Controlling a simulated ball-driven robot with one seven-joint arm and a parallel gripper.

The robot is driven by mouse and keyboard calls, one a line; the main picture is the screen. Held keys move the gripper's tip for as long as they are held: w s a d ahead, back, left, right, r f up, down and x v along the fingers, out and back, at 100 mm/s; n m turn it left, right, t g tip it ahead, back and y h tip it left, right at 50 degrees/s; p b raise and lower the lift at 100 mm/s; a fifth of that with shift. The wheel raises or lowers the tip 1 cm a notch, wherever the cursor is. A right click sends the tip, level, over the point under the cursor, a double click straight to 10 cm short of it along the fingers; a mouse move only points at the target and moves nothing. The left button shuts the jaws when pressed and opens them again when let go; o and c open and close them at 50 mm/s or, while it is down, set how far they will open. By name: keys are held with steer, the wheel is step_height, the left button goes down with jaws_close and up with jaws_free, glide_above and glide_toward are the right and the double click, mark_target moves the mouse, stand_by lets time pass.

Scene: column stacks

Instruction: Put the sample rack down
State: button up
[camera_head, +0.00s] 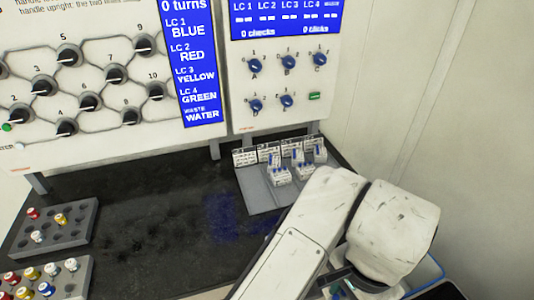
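Two grey racks stand at the left of the dark bench. The upper rack (84,232) holds a few capped vials in red, yellow and white and has several empty holes. The lower rack (79,289) is cut off by the picture's corner and holds several capped vials. I cannot tell which rack is the sample rack. My arm's white wrist fills the lower right. My gripper's fingers are hidden under it or out of frame. Small blue, white and teal parts (340,288) show below the wrist, too covered to tell whether they are held.
A grey tray (257,192) with several white blocks and labels stands on the bench (140,225) below the panels. A knob panel (90,100) and a dial panel (285,85) rise behind. The bench middle is clear. A blue-edged dark object (440,290) shows at bottom right.

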steer(key=w+d+f+n, duration=0.3)
steer(key=w+f+n, duration=0.3)
steer(key=f, duration=0.3)
steer(key=w+d+f+n, duration=0.3)
steer(key=w+f+n, duration=0.3)
steer(key=f, duration=0.2)
steer(key=s+f, duration=0.5)
steer(key=f, duration=0.1)
